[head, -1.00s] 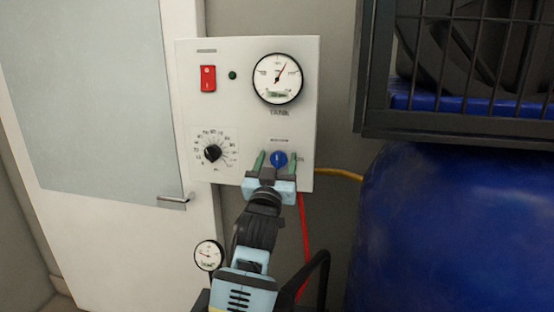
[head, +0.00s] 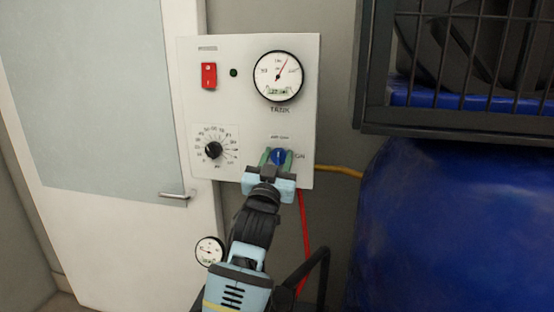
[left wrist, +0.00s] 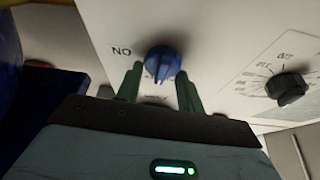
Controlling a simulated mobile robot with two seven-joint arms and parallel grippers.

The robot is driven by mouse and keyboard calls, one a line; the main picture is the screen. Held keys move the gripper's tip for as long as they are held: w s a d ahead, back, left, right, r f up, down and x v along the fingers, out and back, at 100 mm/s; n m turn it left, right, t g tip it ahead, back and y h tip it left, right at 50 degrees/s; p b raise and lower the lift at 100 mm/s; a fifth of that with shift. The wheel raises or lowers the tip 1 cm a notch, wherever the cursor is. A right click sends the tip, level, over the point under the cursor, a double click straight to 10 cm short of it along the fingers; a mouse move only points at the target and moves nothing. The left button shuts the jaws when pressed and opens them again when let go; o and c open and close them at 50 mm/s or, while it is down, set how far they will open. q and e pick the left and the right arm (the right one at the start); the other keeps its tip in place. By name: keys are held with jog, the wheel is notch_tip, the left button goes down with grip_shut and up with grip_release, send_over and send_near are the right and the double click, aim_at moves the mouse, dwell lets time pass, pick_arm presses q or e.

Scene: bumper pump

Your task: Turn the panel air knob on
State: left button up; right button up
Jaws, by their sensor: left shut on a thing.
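The blue air knob (head: 279,156) sits low on the right of the white panel (head: 240,110), with an ON label to its right. My left gripper (head: 278,160) is in front of the panel, its green fingers shut on the knob from both sides. The left wrist view shows the blue knob (left wrist: 162,64) upside down between the green fingertips (left wrist: 160,88); the label appears inverted beside it. The fingers partly hide the knob's sides, and I cannot tell its exact angle. My right gripper is not in view.
The panel also has a red switch (head: 209,76), a tank gauge (head: 278,76) and a black dial (head: 213,150). A blue tank (head: 450,230) and a dark cage (head: 450,120) stand at right. A door (head: 110,120) is at left.

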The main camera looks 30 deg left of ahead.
pick_arm(q)
jog(key=m+h, duration=0.1)
jog(key=m, duration=0.2)
jog(key=m+h, duration=0.2)
jog(key=m, duration=0.1)
jog(key=m+h, duration=0.1)
jog(key=m, duration=0.2)
jog(key=m+g+h, duration=0.1)
jog(key=m, duration=0.2)
jog(key=shift+h, duration=0.3)
jog(key=m, duration=0.2)
jog(key=m+g+h, duration=0.1)
jog(key=m, duration=0.1)
jog(key=shift+g, duration=0.3)
jog(key=m+g, duration=0.1)
jog(key=m, duration=0.3)
jog(key=shift+f+h, duration=0.15)
jog(key=shift+h, duration=0.15)
jog(key=shift+d+m+g, duration=0.1)
jog(key=shift+m+g, duration=0.2)
jog(key=shift+m, duration=0.2)
jog(key=o, duration=1)
jog(key=shift+w, duration=0.1)
